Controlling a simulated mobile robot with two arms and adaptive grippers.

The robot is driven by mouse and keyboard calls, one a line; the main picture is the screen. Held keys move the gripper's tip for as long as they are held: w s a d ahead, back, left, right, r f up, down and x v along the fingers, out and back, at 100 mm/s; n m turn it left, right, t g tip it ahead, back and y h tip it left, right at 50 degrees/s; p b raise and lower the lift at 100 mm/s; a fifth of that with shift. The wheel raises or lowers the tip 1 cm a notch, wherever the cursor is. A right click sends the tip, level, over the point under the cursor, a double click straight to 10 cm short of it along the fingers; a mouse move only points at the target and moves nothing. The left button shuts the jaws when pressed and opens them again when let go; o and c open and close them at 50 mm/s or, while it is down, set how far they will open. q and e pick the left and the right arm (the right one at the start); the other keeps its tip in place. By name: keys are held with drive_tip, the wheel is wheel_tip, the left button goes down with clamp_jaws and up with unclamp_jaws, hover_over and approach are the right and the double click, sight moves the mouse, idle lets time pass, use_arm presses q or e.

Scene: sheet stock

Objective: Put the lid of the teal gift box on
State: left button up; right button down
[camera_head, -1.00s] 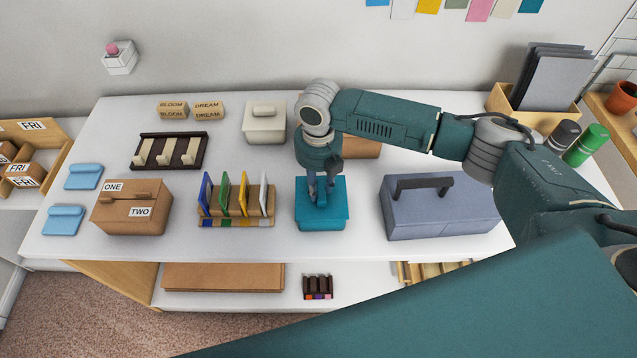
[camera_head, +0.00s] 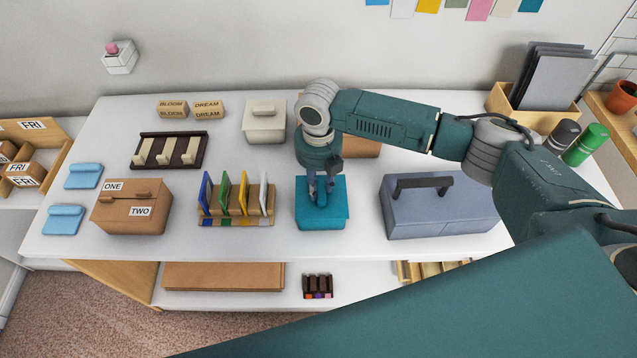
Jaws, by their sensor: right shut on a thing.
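The teal gift box (camera_head: 321,222) stands upright near the front edge of the white table, at the middle of the camera_head view. Its teal lid (camera_head: 338,192) lies on top of the box and looks level. My right gripper (camera_head: 321,200) points down from above and is shut on the lid at its middle; the fingers hide the part they hold. I cannot tell whether the lid is pressed fully down. My left gripper is not in view.
A rack with coloured dividers (camera_head: 238,217) stands left of the teal box, and a grey-blue toolbox (camera_head: 440,215) stands to its right. A cream lidded box (camera_head: 265,127) and a brown box (camera_head: 362,148) are behind. Narrow bare strips of table separate them.

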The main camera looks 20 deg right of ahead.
drive_tip(key=shift+f, duration=0.1)
drive_tip(key=c, duration=0.8)
unclamp_jaws()
drive_tip(key=shift+r, duration=3.55)
